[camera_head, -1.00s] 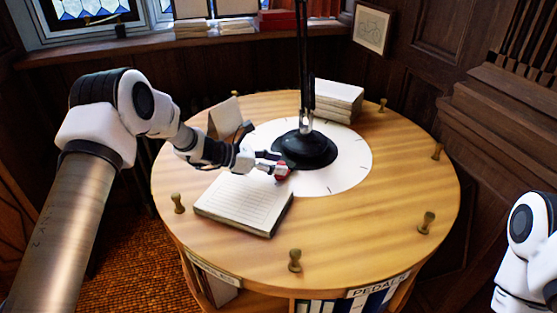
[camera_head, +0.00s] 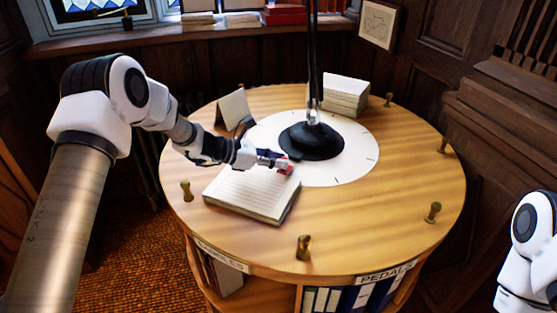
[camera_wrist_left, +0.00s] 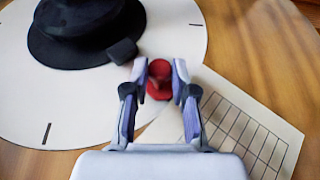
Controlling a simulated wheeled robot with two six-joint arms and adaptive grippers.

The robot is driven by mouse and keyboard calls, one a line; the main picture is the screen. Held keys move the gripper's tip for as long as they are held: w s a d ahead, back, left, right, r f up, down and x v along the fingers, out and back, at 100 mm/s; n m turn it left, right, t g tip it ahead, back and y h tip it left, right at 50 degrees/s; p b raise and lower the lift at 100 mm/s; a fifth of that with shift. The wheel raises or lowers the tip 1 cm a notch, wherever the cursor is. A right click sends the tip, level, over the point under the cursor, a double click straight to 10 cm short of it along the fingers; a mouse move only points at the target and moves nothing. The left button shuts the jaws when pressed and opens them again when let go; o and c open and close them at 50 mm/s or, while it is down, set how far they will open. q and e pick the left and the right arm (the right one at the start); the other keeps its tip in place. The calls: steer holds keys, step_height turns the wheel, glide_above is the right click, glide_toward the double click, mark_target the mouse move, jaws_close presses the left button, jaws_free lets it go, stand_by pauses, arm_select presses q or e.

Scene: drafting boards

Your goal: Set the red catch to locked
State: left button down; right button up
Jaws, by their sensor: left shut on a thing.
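The red catch (camera_head: 286,170) is a small red piece at the near-left edge of the black lamp base (camera_head: 312,141), above the round white disc (camera_head: 345,170) of the table. In the left wrist view the red catch (camera_wrist_left: 158,80) sits between the two fingertips. My left gripper (camera_head: 275,161) is shut on it; the same gripper (camera_wrist_left: 158,82) fills the lower middle of the wrist view. The fingers partly hide the catch in the head view. I cannot read any locked marking. My right arm shows at the right edge, its gripper out of frame.
An open-faced book or pad (camera_head: 250,195) lies just in front of the left gripper. A tilted card (camera_head: 232,108) and a paper stack (camera_head: 345,92) stand farther back. Brass-coloured pegs, such as one at the front (camera_head: 303,247), ring the table edge.

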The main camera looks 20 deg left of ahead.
arm_select(q)
steer(key=shift+s+d+f, duration=0.1)
steer(key=shift+f, duration=0.15)
steer(key=c, duration=1.4)
jaws_free()
steer(key=o, duration=0.5)
steer(key=shift+d, duration=0.1)
steer(key=shift+c, duration=0.2)
steer(key=shift+d+r, duration=0.1)
steer(key=shift+d, duration=0.05)
steer(key=shift+a+r, duration=0.1)
steer(key=shift+a, duration=0.15)
steer(key=v, duration=1.1)
steer(key=shift+s+a+r, duration=0.15)
steer(key=shift+a+r, duration=0.05)
steer(key=shift+d, duration=0.1)
